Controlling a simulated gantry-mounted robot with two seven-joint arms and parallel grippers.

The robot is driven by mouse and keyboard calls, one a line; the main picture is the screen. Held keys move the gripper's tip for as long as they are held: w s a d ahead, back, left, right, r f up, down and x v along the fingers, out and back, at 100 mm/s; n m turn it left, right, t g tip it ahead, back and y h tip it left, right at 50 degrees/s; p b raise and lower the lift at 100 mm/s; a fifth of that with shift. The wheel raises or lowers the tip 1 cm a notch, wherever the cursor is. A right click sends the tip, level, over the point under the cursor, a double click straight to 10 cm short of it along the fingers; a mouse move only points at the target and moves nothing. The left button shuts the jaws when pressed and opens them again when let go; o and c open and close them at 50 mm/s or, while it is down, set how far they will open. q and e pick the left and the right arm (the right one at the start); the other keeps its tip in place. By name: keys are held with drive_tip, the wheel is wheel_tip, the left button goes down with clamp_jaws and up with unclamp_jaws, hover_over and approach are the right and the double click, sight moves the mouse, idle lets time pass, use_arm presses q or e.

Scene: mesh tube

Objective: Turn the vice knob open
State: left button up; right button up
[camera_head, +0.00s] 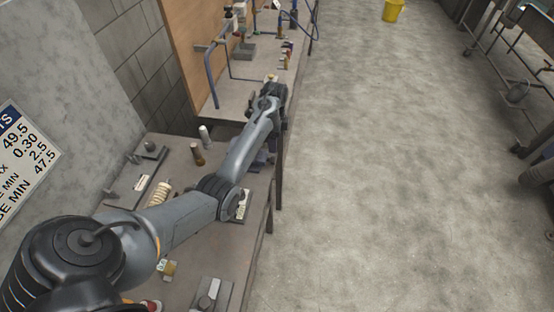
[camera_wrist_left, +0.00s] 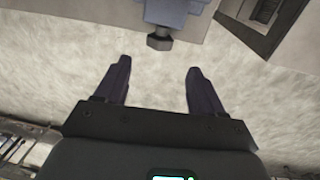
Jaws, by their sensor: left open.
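The vice (camera_wrist_left: 182,10) is a blue-grey block at the top edge of the left wrist view. Its dark knob (camera_wrist_left: 159,42), with a hexagonal end, sticks out past the bench edge toward my gripper. My left gripper (camera_wrist_left: 155,65) is open and empty, its two dark fingers spread on either side of the knob's line. The knob lies a little beyond the fingertips, apart from them. In the head view a bluish part of the vice (camera_head: 263,159) shows beside my left arm, which hides much of it. The fingertips are not clear there. My right gripper is not seen.
The grey bench (camera_head: 208,240) holds a coil spring (camera_head: 159,193), small cylinders (camera_head: 197,154) and other parts. A second bench with pipework (camera_head: 212,80) stands behind. Open concrete floor (camera_head: 390,170) lies to the right, with a yellow bucket (camera_head: 393,10) far back.

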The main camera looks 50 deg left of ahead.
sight(274, 158)
use_arm(q)
drive_tip(key=f, duration=0.7)
drive_tip(key=shift+s+d+f, duration=0.3)
drive_tip(key=shift+f, duration=0.1)
drive_tip(key=shift+f+b, duration=0.3)
drive_tip(key=shift+f, duration=0.5)
drive_tip(key=shift+c, duration=0.5)
drive_tip(key=c, duration=0.9)
drive_tip(key=shift+s+d+r+p, duration=0.1)
drive_tip(key=shift+r+p, duration=0.05)
drive_tip(key=shift+p, duration=0.35)
drive_tip(key=shift+c, duration=0.3)
drive_tip(key=t+y+p, duration=0.1)
drive_tip(key=p, duration=0.2)
drive_tip(key=t+y+p, duration=0.1)
drive_tip(key=p, duration=0.2)
drive_tip(key=shift+s+d+r+t+y+p, duration=0.15)
drive_tip(key=shift+s+t+y+p, duration=0.05)
drive_tip(key=shift+t+y+p, duration=0.6)
drive_tip(key=shift+t+p, duration=0.1)
drive_tip(key=shift+p, duration=0.05)
drive_tip(key=shift+f+t+y+p, duration=0.3)
drive_tip(key=shift+t+y+p, duration=0.05)
drive_tip(key=shift+t+y, duration=0.25)
